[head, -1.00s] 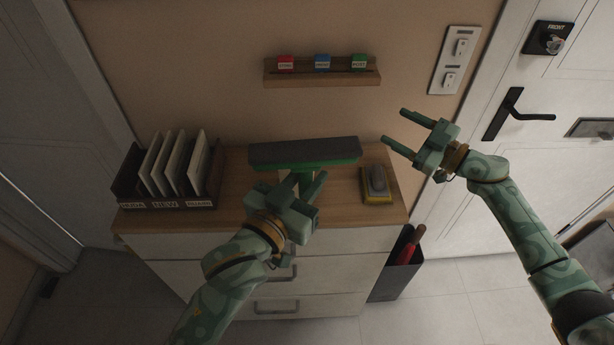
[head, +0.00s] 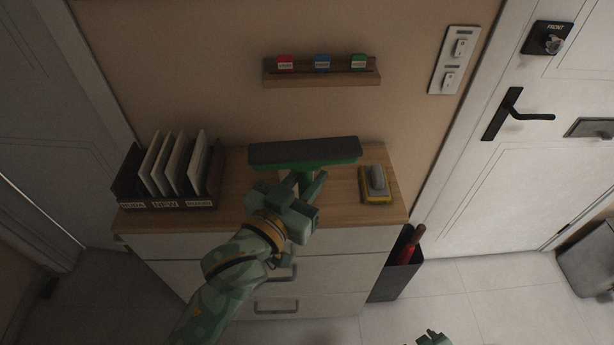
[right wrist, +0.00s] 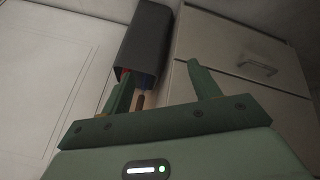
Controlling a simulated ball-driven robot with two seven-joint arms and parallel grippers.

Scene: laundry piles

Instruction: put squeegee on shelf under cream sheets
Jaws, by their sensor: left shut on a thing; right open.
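The squeegee (head: 305,152) has a wide dark grey head with a green edge. My left gripper (head: 303,187) is shut on its handle, mostly hidden by the fingers. The head is over the back of the wooden cabinet top (head: 240,200); I cannot tell whether it touches. My right gripper (head: 433,339) barely shows at the bottom edge of the head view. In the right wrist view it is open and empty (right wrist: 160,72). I cannot make out any cream sheets or a shelf beneath them.
A dark rack (head: 165,204) of upright pale panels stands left on the cabinet top. A yellow-and-grey brush-like item (head: 376,184) lies right. A narrow wall ledge (head: 321,80) has red, blue and green labels. A dark bin (head: 399,272), also in the right wrist view (right wrist: 148,40), stands beside the drawers.

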